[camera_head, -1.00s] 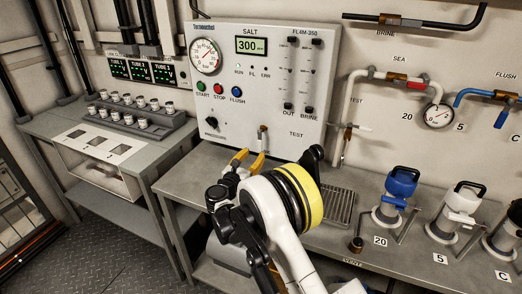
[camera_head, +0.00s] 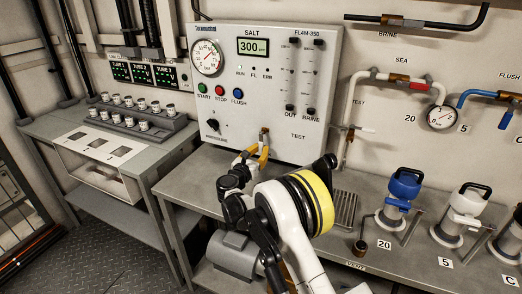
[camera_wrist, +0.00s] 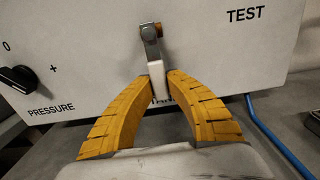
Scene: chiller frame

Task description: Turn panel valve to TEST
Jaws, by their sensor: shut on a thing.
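The panel valve (camera_wrist: 154,46) has a brass pivot and a grey-and-white lever. In the wrist view the lever points nearly straight down, with its white end between my yellow fingers. A word partly hidden behind the fingers starts with "STAN". The TEST label (camera_wrist: 246,15) is to the upper right of the lever. In the head view the valve (camera_head: 264,136) is low on the white panel (camera_head: 318,146), left of TEST. My gripper (camera_wrist: 160,75) is shut on the lever's white end, and it also shows in the head view (camera_head: 254,153).
A black pressure knob (camera_wrist: 18,78) is left of the valve. A blue hose (camera_wrist: 275,135) runs at lower right. In the head view, the grey bench (camera_head: 195,180) lies below the panel, with a drain grate (camera_head: 346,208) and a blue-topped canister (camera_head: 402,190) to the right.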

